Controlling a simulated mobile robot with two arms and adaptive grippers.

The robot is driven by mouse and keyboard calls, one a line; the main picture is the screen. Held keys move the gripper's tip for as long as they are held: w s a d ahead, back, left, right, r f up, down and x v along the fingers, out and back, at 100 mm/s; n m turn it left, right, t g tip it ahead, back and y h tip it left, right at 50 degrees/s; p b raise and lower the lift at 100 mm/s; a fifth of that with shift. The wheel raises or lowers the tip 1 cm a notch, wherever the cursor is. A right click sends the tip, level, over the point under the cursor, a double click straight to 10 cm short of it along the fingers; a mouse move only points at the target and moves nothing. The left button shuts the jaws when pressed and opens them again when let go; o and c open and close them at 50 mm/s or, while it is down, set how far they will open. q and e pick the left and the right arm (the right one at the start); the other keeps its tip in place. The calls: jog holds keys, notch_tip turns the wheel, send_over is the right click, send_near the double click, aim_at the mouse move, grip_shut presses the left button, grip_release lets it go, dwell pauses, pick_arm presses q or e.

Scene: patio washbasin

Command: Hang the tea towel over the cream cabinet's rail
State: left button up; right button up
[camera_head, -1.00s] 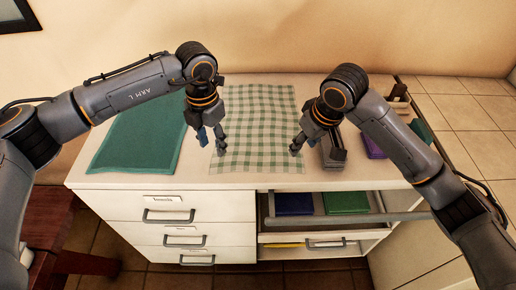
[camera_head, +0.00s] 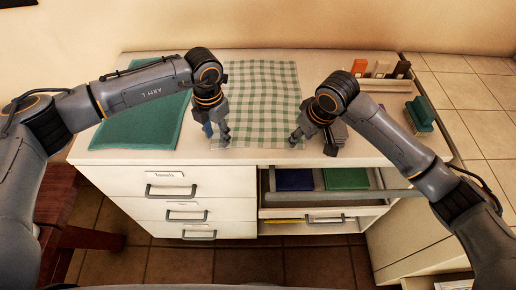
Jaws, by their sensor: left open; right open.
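The tea towel (camera_head: 262,95), a green and white checked cloth, lies flat on the cream cabinet's top (camera_head: 345,70), its front edge near the top's front edge. My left gripper (camera_head: 222,140) is open at the towel's front left corner. My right gripper (camera_head: 300,138) is open at its front right corner. Neither clearly holds the cloth; whether the fingers touch it I cannot tell. The grey rail (camera_head: 335,197) runs across the front of the cabinet's right half, below the top, with nothing hanging on it. My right forearm hides part of its right end.
A plain teal towel (camera_head: 145,118) lies to the left, partly under my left arm. Several small items stand in a tray (camera_head: 375,86) at the back right, near a green object (camera_head: 420,114). Blue (camera_head: 295,180) and green (camera_head: 346,179) folded cloths lie behind the rail. A reddish wooden stool (camera_head: 55,225) stands left.

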pick_arm(q)
jog(key=shift+w+f, duration=0.1)
pick_arm(e)
jog(key=shift+w+f, duration=0.1)
pick_arm(q)
jog(key=shift+f, duration=0.2)
pick_arm(e)
jog(key=shift+f, duration=0.2)
pick_arm(q)
jog(key=shift+r, duration=0.1)
pick_arm(e)
jog(key=shift+r, duration=0.1)
pick_arm(q)
jog(key=shift+c, duration=0.4)
pick_arm(e)
jog(key=shift+c, duration=0.5)
pick_arm(q)
jog(key=shift+a, duration=0.1)
jog(key=c, duration=0.7)
pick_arm(e)
jog(key=c, duration=0.7)
pick_arm(q)
jog(key=shift+f, duration=0.2)
grip_shut()
pick_arm(e)
grip_shut()
jog(key=shift+d+f, duration=0.1)
jog(key=shift+f, duration=0.1)
